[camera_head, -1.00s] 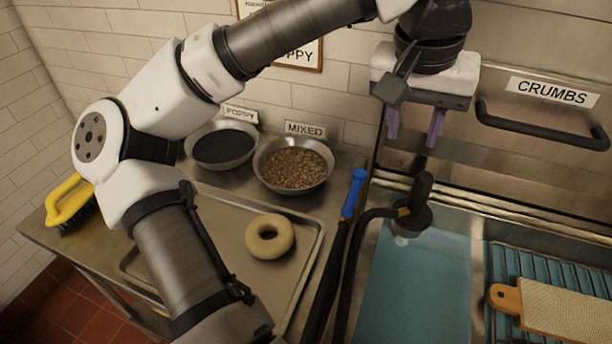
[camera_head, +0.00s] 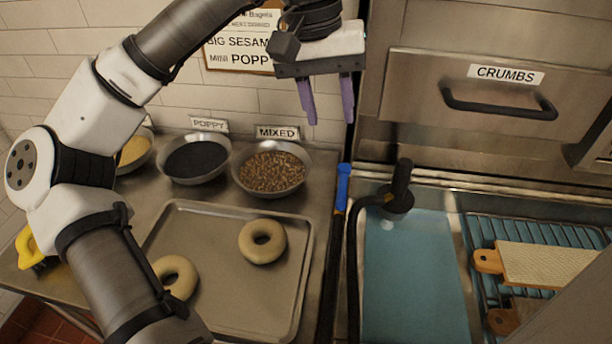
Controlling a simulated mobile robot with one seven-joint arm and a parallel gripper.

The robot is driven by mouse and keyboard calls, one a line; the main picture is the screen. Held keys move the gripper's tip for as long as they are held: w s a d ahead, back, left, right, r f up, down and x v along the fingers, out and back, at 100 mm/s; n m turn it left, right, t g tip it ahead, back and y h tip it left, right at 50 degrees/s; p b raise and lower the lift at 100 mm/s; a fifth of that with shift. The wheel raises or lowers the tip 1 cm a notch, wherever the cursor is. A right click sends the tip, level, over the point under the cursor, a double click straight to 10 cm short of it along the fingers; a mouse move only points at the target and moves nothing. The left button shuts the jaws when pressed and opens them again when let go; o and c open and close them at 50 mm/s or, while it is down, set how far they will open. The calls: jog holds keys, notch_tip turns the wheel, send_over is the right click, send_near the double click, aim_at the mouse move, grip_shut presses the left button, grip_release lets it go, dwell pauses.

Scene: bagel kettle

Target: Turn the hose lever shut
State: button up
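A black hose (camera_head: 353,262) rises along the left edge of the basin of blue-green water and bends over to a black nozzle (camera_head: 398,203). An upright black handle (camera_head: 402,176) stands on the nozzle, with a small orange-yellow part (camera_head: 388,198) at its side. I cannot tell for sure which of these is the lever or how it is set. A pale spot shows on the water just below the nozzle. My gripper (camera_head: 329,122) has two purple fingers, spread apart with nothing between them. It hangs in the air up and left of the nozzle, apart from it.
A blue-handled tool (camera_head: 343,185) stands close left of the hose. Bowls of mixed seeds (camera_head: 271,173) and poppy seeds (camera_head: 196,160) and a tray (camera_head: 215,213) with bagels lie left. Wooden boards (camera_head: 545,266) lie right. The CRUMBS drawer handle (camera_head: 500,109) juts out behind the basin.

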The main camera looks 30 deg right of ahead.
aim_at(341, 185)
jog(key=f+p, duration=0.1)
jog(key=f, duration=0.3)
jog(key=s+d+f+p, duration=0.1)
jog(key=f, duration=0.4)
jog(key=d+f, duration=0.1)
jog(key=f, duration=0.3)
jog(key=shift+s+f+p, duration=0.3)
jog(key=shift+s+p, duration=0.05)
jog(key=shift+p, duration=0.05)
grip_shut()
